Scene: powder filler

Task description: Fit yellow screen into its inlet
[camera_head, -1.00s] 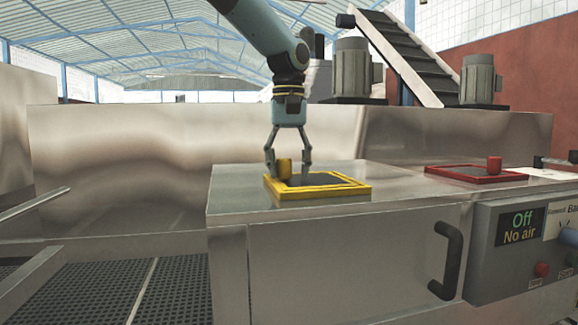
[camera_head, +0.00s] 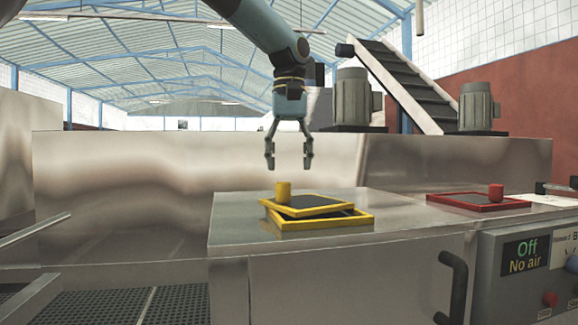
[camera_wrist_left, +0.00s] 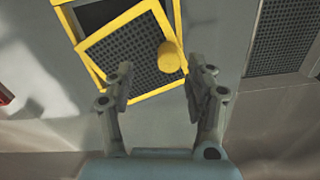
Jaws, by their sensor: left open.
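The yellow screen (camera_head: 315,210), a yellow-rimmed dark mesh panel with a yellow knob (camera_head: 283,190), lies on top of the yellow-rimmed inlet (camera_head: 330,222). It is turned askew to the inlet and rests tilted, not flush. In the left wrist view the screen (camera_wrist_left: 125,58) overlaps the inlet frame (camera_wrist_left: 179,15), with a dark gap showing at the top. My left gripper (camera_head: 289,165) is open and empty above the knob, apart from it. It also shows open in the left wrist view (camera_wrist_left: 162,80), fingers beside the screen's knob end. My right gripper is not in view.
A red-framed screen with a red knob (camera_head: 480,200) lies farther right on the steel top (camera_head: 400,218). A control box (camera_head: 525,265) reading "Off / No air" and a black handle (camera_head: 453,285) are at the front. A steel wall (camera_head: 180,180) stands behind.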

